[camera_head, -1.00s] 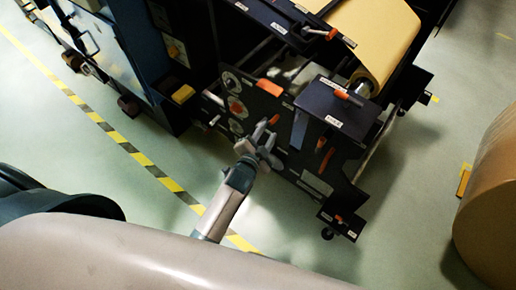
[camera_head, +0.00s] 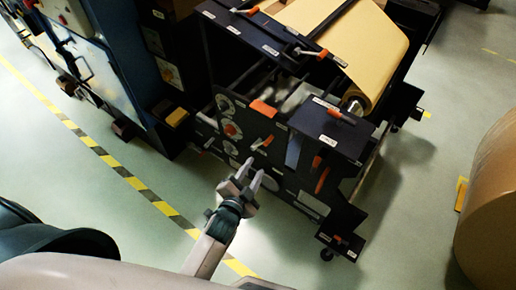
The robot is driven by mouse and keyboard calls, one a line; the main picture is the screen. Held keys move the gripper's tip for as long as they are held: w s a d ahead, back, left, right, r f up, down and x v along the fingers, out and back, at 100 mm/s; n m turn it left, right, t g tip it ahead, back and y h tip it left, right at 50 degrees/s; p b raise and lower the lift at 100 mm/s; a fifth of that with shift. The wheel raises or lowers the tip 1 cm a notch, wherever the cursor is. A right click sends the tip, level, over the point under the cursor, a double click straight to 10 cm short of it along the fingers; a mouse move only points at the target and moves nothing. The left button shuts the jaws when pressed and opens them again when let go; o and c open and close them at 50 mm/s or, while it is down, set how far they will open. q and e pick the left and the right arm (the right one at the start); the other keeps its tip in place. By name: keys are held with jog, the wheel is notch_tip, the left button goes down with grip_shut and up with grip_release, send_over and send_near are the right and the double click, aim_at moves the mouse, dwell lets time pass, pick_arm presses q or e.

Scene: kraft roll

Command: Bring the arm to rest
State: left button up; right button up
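My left gripper (camera_head: 250,172) is in the middle of the head view, at the end of my grey arm. Its two fingers are spread apart with nothing between them. It is in front of the dark machine's side panel (camera_head: 318,203), and appears apart from it. The panel carries several round dials and orange-handled levers, among them one lever (camera_head: 263,142) just above the gripper. My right gripper does not show.
A kraft paper roll (camera_head: 345,40) sits in the dark machine. A large brown roll (camera_head: 492,200) stands on the floor at right, by a yellow block (camera_head: 461,193). A blue cabinet (camera_head: 85,60) is at upper left. Yellow-black tape (camera_head: 130,180) crosses the open floor.

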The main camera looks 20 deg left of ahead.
pick_arm(q)
jog(key=shift+f, duration=0.1)
jog(key=s+a+f+n+g, duration=0.15)
jog(key=s+f, duration=0.35)
jog(key=f, duration=0.5)
jog(key=s+f+n+g, duration=0.1)
jog(key=s+f+g, duration=0.2)
jog(key=s+f, duration=0.5)
jog(key=s+f+n+g, duration=0.1)
jog(key=s+f+g, duration=0.15)
jog(key=f, duration=0.95)
jog(key=s+a+f+n+g, duration=0.1)
jog(key=s+f, duration=0.3)
jog(key=s, duration=0.5)
jog(key=s+a+f+n+g, duration=0.1)
jog(key=s+a+f+g, duration=0.2)
jog(key=s, duration=0.6)
jog(key=s+a+f+n+g+y, duration=0.1)
jog(key=s+a+f+g, duration=0.1)
jog(key=s+a+f, duration=0.2)
jog(key=s+f, duration=0.3)
jog(key=s, duration=0.2)
jog(key=shift+a+f+n, duration=0.2)
jog(key=shift+n, duration=0.15)
